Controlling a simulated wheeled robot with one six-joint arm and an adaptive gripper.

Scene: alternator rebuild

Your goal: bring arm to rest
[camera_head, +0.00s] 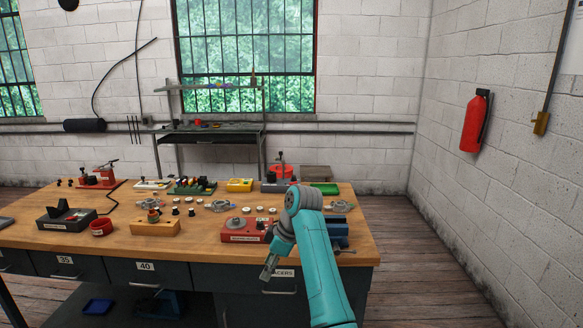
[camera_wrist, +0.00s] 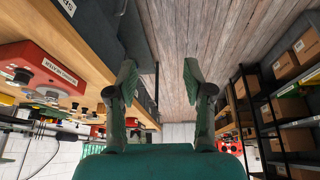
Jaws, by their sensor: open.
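My teal arm reaches up in front of the workbench's right part in the head view. My gripper (camera_head: 269,267) hangs off it, pointing down beside the bench's front edge. In the wrist view my gripper (camera_wrist: 158,72) shows two fingers spread wide apart with nothing between them. Between and beyond the fingers is the wooden floor (camera_wrist: 185,45). The workbench (camera_head: 190,243) stands beside the gripper, its top and drawer fronts on the left in the wrist view.
A red fixture (camera_head: 243,231) sits near the bench's front edge, close to my arm. A yellow-orange block (camera_head: 155,228) and a red bowl (camera_head: 101,227) lie further left. Shelving with cardboard boxes (camera_wrist: 291,105) stands at right in the wrist view. Floor right of the bench (camera_head: 430,250) is clear.

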